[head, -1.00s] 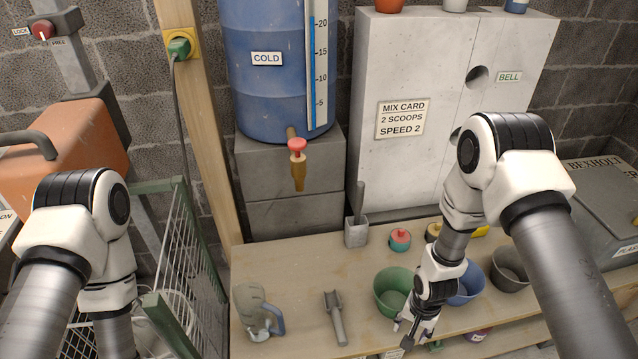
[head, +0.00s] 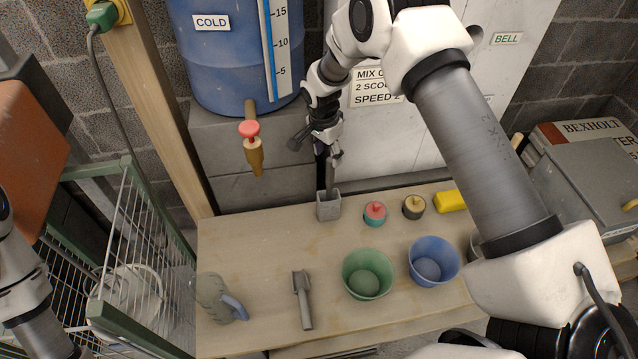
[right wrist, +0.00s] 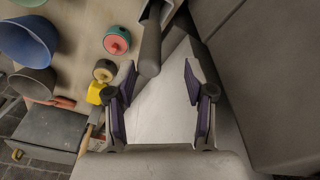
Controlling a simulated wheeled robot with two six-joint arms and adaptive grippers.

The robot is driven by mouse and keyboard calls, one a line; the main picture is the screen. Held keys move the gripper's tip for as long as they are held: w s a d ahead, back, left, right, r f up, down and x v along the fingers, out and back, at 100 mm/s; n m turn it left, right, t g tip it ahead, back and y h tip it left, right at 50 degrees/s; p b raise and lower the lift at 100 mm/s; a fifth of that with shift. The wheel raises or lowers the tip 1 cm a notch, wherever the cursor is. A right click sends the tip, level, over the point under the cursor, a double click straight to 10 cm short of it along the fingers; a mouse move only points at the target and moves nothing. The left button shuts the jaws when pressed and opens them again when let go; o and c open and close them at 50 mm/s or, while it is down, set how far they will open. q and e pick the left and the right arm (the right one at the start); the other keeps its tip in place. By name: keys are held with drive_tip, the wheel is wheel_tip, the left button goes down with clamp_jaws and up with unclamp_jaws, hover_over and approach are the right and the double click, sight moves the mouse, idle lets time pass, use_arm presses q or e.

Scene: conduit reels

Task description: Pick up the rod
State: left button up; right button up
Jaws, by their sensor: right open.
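The rod (head: 330,178) is grey and stands upright in a small square holder (head: 328,208) at the back of the wooden table. My right gripper (head: 328,154) is open around or beside the rod's upper part, above the holder; the head view does not make clear which. In the right wrist view the rod (right wrist: 150,48) reaches into the gap between the open fingers (right wrist: 160,80), closer to the left finger. The gripper hides the rod's top in the head view. My left gripper is out of view.
A red-topped teal pot (head: 375,213), a black-and-yellow pot (head: 414,207) and a yellow block (head: 451,201) stand right of the holder. Green (head: 367,273) and blue (head: 433,262) buckets, a scoop (head: 303,298) and a jug (head: 220,297) are nearer. Grey blocks and a cabinet stand close behind.

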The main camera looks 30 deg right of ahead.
sight(331, 173)
drive_tip(key=shift+s+d, duration=0.1)
drive_tip(key=shift+s+d+f+p, duration=0.25)
drive_tip(key=shift+s+f+p, duration=0.1)
drive_tip(key=shift+s+f, duration=0.2)
drive_tip(key=f, duration=0.2)
drive_tip(key=f+p, duration=0.2)
drive_tip(key=f, duration=0.1)
drive_tip(key=shift+w+f, duration=0.25)
drive_tip(key=shift+f, duration=0.1)
drive_tip(key=shift+s+f, duration=0.1)
drive_tip(key=shift+f, duration=0.1)
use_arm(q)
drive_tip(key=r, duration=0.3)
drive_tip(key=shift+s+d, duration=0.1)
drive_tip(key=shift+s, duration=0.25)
use_arm(e)
clamp_jaws()
